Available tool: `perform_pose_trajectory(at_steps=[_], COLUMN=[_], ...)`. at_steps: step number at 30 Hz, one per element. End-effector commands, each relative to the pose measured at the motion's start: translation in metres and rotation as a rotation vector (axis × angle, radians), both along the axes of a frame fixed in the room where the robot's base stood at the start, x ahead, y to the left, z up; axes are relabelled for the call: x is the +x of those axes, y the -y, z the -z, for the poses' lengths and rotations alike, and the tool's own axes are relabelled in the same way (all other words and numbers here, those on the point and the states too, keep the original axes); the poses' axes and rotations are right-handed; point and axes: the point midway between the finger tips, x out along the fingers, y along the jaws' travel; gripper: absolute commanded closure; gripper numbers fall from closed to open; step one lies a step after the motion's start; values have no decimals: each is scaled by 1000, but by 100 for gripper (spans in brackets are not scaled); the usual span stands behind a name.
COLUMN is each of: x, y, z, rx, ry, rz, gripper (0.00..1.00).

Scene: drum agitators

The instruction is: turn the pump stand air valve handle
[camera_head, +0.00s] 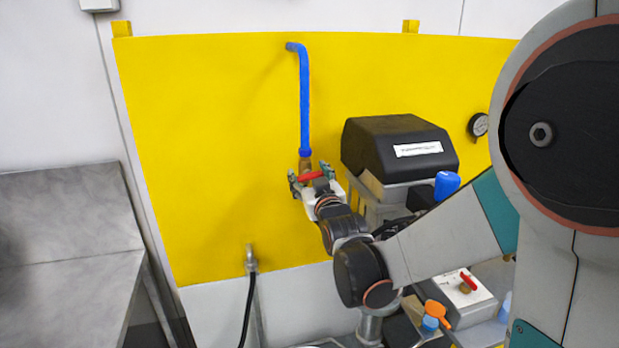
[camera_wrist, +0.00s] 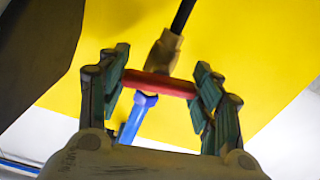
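The red valve handle (camera_head: 311,176) sits on a brass valve body (camera_head: 305,165) under a blue pipe, in front of the yellow panel. My gripper (camera_head: 311,181) is at this handle. In the wrist view, the red handle (camera_wrist: 160,83) lies crosswise between the two green-padded fingers of my gripper (camera_wrist: 160,80), with the brass body (camera_wrist: 164,52) just beyond it. The fingers are spread wide, one near each end of the handle. I cannot tell whether either finger touches it. Part of the valve is hidden by my gripper in the head view.
The blue pipe (camera_head: 305,100) rises above the valve. A black-topped pump unit (camera_head: 398,150) stands close to the right, with a gauge (camera_head: 478,125) beyond. A second red handle (camera_head: 468,280) is on a white box at lower right. A grey bench (camera_head: 60,220) stands left.

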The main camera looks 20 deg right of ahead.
Motion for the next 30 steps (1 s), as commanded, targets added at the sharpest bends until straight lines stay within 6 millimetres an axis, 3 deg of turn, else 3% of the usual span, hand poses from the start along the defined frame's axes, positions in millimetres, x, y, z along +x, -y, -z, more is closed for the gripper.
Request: perform_pose_trajectory(at_steps=[10, 18, 19, 21, 30], x=[0, 0, 0, 0, 0], y=[0, 0, 0, 0, 0], z=[1, 0, 0, 0, 0], rx=[169, 180, 180, 180, 178], ry=[1, 0, 0, 0, 0], rz=[0, 0, 0, 0, 0], gripper=[65, 64, 34, 20, 20])
